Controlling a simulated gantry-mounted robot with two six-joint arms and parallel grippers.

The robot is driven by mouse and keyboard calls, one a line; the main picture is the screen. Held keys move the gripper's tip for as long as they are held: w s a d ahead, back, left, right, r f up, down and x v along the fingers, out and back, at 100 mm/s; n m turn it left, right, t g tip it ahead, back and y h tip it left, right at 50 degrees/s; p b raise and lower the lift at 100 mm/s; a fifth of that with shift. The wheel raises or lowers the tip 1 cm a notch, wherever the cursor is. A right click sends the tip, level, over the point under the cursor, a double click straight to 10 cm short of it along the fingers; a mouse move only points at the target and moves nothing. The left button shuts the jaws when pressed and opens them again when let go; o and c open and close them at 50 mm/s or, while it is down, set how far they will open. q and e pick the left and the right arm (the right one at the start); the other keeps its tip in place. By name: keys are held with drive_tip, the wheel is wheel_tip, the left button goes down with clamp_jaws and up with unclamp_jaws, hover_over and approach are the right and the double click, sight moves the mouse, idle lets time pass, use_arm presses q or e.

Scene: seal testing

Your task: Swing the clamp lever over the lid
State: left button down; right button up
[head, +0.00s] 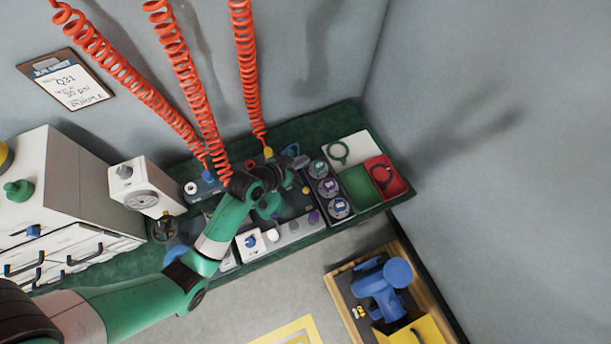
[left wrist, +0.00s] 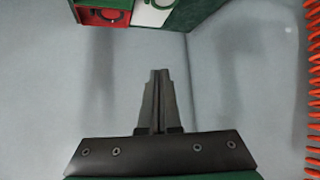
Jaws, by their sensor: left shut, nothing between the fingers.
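My left gripper (head: 298,161) is over the back part of the green bench, and its arm covers much of the middle of the bench. In the left wrist view the two fingers (left wrist: 157,75) are closed together with nothing between them, in front of bare grey wall. A small blue part (head: 291,149) shows right behind the gripper. I cannot make out for sure the clamp lever or the lid; both are hidden by the arm or too small to tell. My right gripper is not in view.
Three round-topped items (head: 330,188) stand in a dark rack right of the arm. Beside it is a tray with white, green and red (head: 397,187) sections. A white gauge box (head: 142,186) stands on the left. Red coiled hoses (head: 247,75) hang close behind the gripper.

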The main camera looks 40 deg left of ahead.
use_arm(q)
drive_tip(key=g+b, duration=0.1)
drive_tip(key=b, duration=0.3)
hover_over(298, 185)
drive_tip(key=s, duration=0.4)
wheel_tip(298, 185, down, 10)
drive_tip(key=f, duration=0.1)
drive_tip(key=shift+w+d+r+n+p, duration=0.15)
drive_tip(key=shift+r+n+p, duration=0.15)
drive_tip(key=shift+r+n, duration=0.15)
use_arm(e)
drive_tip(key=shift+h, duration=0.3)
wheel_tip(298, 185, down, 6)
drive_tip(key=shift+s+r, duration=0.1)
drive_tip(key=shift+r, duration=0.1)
use_arm(q)
drive_tip(key=shift+f, duration=0.1)
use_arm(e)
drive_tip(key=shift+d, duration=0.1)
